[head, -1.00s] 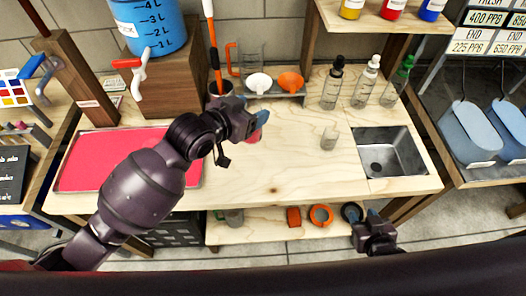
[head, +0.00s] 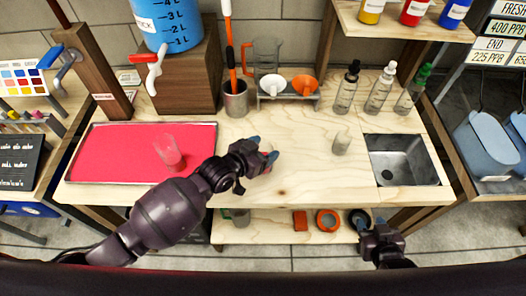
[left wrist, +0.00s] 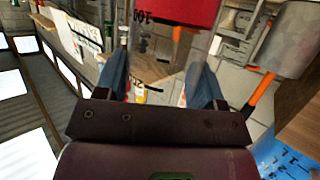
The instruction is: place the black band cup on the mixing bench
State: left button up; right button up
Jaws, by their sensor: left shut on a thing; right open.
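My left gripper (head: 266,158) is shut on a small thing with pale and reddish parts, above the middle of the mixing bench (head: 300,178). The fingers hide most of it, and I cannot make out a black band. A small translucent cup (head: 341,143) stands on the bench left of the sink. A clear, pink-tinted cup (head: 168,152) stands on the red tray. No black band is clear on either. My right gripper (head: 378,226) is open and empty before the lower shelf.
The red tray (head: 110,150) covers the bench's left part; a metal sink (head: 404,160) is at the right. A grey pot (head: 236,100), a funnel rack (head: 288,101) and dropper bottles (head: 379,93) line the back.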

pick_arm(q)
jog(key=shift+f, duration=0.75)
jog(key=shift+f, duration=0.15)
jog(key=o, duration=1.3)
jog(key=shift+o, duration=0.2)
jog(key=shift+s+a+r, duration=0.1)
jog(key=shift+a+r, duration=0.05)
jog(key=shift+r, duration=0.05)
jog(key=v, duration=1.1)
jog(key=shift+s+a, duration=0.2)
jog(key=shift+s, duration=0.05)
